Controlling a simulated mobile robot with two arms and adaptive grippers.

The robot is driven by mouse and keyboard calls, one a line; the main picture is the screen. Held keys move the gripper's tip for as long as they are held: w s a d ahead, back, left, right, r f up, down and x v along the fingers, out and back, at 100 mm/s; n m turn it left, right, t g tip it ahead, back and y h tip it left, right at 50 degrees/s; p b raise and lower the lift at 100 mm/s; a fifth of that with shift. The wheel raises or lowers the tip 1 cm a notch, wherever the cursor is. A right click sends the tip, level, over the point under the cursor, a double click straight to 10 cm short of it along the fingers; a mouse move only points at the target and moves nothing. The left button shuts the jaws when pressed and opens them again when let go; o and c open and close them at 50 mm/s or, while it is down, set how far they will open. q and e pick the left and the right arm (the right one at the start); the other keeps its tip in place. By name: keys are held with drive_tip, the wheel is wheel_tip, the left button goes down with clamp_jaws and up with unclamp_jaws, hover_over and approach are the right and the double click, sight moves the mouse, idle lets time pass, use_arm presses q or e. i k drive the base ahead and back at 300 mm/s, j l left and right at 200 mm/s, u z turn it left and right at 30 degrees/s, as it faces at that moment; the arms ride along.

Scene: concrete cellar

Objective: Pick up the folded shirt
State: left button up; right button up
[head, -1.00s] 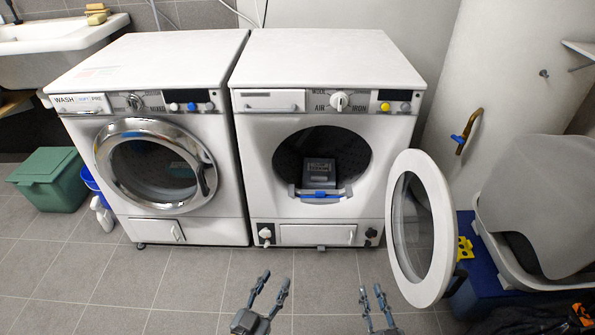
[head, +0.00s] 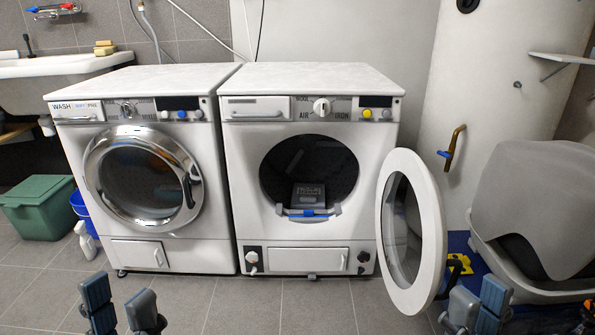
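I cannot make out a folded shirt in the head view. My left gripper (head: 121,302) is at the bottom left, in front of the washing machine, with its two fingers apart and nothing between them. My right gripper (head: 477,302) is at the bottom right, near the lower edge of the open dryer door, with its fingers apart and no object seen between them. Both are cut off by the bottom edge.
A closed washing machine (head: 66,169) stands left of a dryer (head: 240,180) with its round door (head: 436,240) swung open. A grey box (head: 308,196) shows in the drum opening. A green bin (head: 36,209) is left; a grey covered litter box (head: 535,190) is right.

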sight(309, 194)
drive_tip(key=i+j, duration=0.95)
drive_tip(key=i+j+z, duration=0.15)
drive_tip(key=i+j, duration=0.8)
drive_tip(key=j, duration=0.15)
